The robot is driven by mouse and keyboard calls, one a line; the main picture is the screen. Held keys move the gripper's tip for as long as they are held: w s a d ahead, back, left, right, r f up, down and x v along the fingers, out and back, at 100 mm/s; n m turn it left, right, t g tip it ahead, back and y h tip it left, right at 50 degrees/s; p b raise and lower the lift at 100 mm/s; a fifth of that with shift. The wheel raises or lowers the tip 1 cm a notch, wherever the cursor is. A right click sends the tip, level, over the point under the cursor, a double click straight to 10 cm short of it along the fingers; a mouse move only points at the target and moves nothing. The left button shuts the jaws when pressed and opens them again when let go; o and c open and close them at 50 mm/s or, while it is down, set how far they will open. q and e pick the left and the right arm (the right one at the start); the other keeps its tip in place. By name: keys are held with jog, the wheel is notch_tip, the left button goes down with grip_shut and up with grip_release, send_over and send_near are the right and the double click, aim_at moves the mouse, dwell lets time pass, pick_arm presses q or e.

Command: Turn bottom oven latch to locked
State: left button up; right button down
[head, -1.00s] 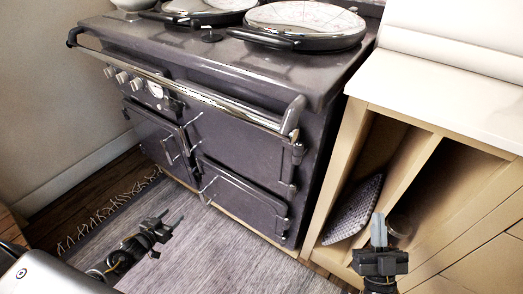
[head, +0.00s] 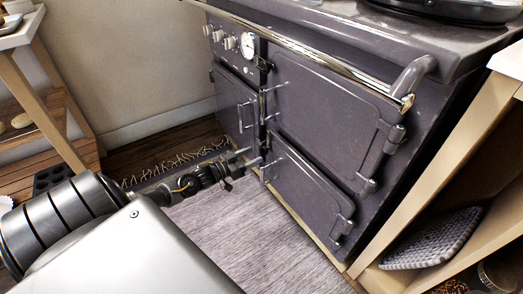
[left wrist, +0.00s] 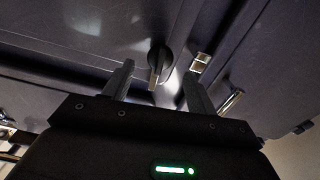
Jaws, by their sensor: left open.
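The bottom oven door (head: 305,198) is the dark lower right door of the range and is shut. Its latch (head: 271,162) sticks out at the door's left edge, small in the head view. In the left wrist view the latch (left wrist: 159,58) is a round dark knob with a short lever pointing toward me, between the two fingers. My left gripper (head: 250,158) is open at the latch, one finger on each side of it. I cannot tell whether a finger touches it. My right gripper is not in view.
The upper oven door (head: 325,110) and the left door (head: 235,105) are shut. A chrome rail (head: 330,58) crosses above them. A grey rug (head: 225,225) covers the floor in front. An open cabinet with a woven item (head: 435,238) stands at the right.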

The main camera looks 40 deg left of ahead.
aim_at(261, 151)
pick_arm(q)
jog(key=b+x, duration=0.1)
jog(key=x, duration=0.4)
grip_shut()
dwell(0.4)
